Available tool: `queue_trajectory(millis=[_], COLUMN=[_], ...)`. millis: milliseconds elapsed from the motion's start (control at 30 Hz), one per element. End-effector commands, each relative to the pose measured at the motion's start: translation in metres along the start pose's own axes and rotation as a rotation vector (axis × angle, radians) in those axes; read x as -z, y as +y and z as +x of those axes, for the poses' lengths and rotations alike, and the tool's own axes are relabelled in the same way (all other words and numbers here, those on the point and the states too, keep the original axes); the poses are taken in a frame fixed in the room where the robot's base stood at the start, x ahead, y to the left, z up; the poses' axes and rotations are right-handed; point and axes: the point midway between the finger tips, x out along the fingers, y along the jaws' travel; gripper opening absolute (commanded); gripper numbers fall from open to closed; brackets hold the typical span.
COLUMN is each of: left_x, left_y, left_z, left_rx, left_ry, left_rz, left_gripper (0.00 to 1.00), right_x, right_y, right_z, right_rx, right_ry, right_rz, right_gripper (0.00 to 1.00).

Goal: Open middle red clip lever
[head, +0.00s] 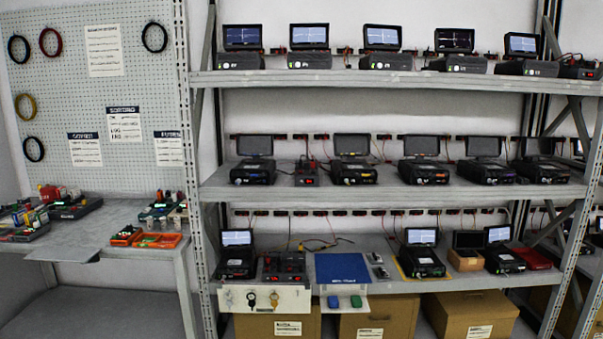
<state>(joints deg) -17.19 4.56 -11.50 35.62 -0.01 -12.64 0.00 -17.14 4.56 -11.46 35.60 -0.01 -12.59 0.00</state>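A black fixture (284,266) with several small red parts on top sits on the lowest visible shelf, left of centre. These red parts may be the clip levers, but they are too small to tell which is the middle one or whether any is open. A smaller black box (307,173) with red parts stands on the shelf above. Neither of my grippers shows in the head view.
A white panel (237,299) with hanging keys fronts the fixture. Cardboard boxes (378,318) sit below. A cluttered workbench (90,235) stands at left.

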Motion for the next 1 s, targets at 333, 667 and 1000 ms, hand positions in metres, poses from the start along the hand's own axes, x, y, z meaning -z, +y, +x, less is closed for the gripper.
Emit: queue_trajectory(millis=[333, 667, 1000], left_x=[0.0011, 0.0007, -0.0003], left_y=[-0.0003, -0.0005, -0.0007], left_z=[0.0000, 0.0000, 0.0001], left_rx=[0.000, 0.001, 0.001], left_ry=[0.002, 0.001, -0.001], left_rz=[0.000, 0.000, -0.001], left_gripper=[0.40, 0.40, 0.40], right_x=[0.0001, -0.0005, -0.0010], right_y=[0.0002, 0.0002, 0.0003], right_z=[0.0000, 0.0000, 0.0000], right_rx=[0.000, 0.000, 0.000], right_ry=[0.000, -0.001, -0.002], right_rz=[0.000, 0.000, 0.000], right_gripper=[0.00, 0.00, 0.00])
